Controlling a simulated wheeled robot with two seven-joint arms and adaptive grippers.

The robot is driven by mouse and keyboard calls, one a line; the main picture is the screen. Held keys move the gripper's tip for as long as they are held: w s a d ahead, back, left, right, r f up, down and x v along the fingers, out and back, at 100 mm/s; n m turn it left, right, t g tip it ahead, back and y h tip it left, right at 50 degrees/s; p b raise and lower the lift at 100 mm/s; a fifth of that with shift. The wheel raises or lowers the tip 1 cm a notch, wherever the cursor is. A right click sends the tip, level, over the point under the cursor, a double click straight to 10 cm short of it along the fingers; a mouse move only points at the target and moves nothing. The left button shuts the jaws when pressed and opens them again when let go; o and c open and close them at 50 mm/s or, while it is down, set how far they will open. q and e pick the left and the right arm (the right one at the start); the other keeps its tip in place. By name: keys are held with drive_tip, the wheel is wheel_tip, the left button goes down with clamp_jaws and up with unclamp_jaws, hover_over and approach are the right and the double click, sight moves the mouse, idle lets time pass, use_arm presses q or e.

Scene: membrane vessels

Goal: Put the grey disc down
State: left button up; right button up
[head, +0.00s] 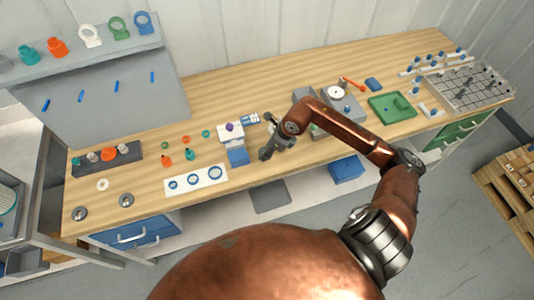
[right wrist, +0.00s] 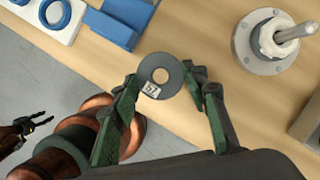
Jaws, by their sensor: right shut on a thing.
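The grey disc (right wrist: 172,88) is a flat ring with a round centre hole and a small white label. My right gripper (right wrist: 168,82) is shut on it, with one green-and-black finger at each side of its rim. The disc is over the wooden bench; I cannot tell whether it touches the top. In the head view my right gripper (head: 267,152) is near the front edge of the bench, right of a blue block; the disc is not clear there. My left gripper (right wrist: 36,124) shows small at the left of the right wrist view, its jaws apart and empty.
A round grey base with a white nut and upright rod (right wrist: 268,45) stands right of the disc. The blue block (head: 238,156) and a white board with blue rings (head: 212,183) are to the left. Bare bench top (right wrist: 205,40) lies between the block and the base.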

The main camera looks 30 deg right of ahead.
drive_tip(key=shift+w+d+f, duration=0.2)
drive_tip(key=shift+w+f, duration=0.4)
drive_tip(key=shift+f, duration=1.65)
drive_tip(key=shift+f, duration=0.2)
drive_tip(key=o, duration=1.1)
drive_tip(key=shift+r, duration=0.1)
drive_tip(key=shift+r, duration=0.1)
drive_tip(key=v, duration=1.2)
